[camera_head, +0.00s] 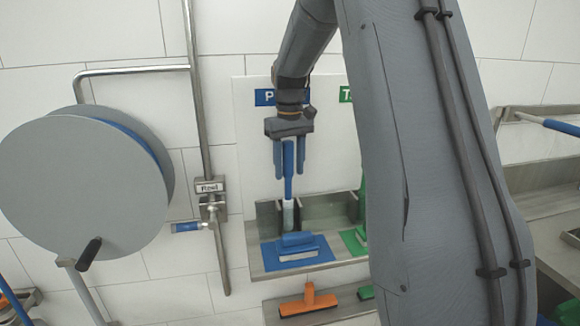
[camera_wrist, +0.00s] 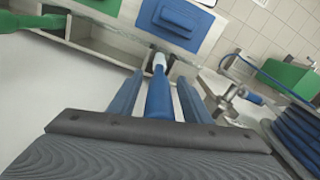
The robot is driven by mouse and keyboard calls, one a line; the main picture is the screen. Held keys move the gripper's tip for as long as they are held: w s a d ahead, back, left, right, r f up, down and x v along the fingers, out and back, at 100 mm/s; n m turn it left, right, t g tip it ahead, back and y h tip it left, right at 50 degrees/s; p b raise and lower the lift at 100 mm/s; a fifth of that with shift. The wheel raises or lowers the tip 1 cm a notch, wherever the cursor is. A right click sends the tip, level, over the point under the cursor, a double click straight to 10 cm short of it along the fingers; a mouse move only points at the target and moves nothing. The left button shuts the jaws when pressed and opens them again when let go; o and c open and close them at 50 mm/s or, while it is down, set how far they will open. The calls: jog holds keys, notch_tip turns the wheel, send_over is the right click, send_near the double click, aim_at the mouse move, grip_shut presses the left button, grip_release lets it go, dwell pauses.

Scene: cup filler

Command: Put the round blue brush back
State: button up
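The round blue brush (camera_head: 288,180) hangs or stands upright, its blue handle up and its whitish head (camera_head: 288,213) down at the blue "P…" side of the wall shelf (camera_head: 258,266). In the wrist view, the brush (camera_wrist: 159,98) points away from the palm, its pale end by the shelf's edge. My gripper (camera_head: 289,168) points down, with its blue fingers on both sides of the handle. In the wrist view, gaps show between the handle and the fingers. I cannot tell whether the head rests on the shelf.
A flat blue brush (camera_head: 296,243) lies on the shelf, with green tools (camera_head: 354,240) to its right. An orange squeegee (camera_head: 308,301) is on the lower shelf. A hose reel (camera_head: 84,184) and a vertical pipe (camera_head: 202,135) stand left. My arm hides the right side.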

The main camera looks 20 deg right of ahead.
notch_tip(320, 180, up, 12)
jog(key=b, duration=0.4)
jog(key=shift+r, duration=0.2)
dwell(0.5)
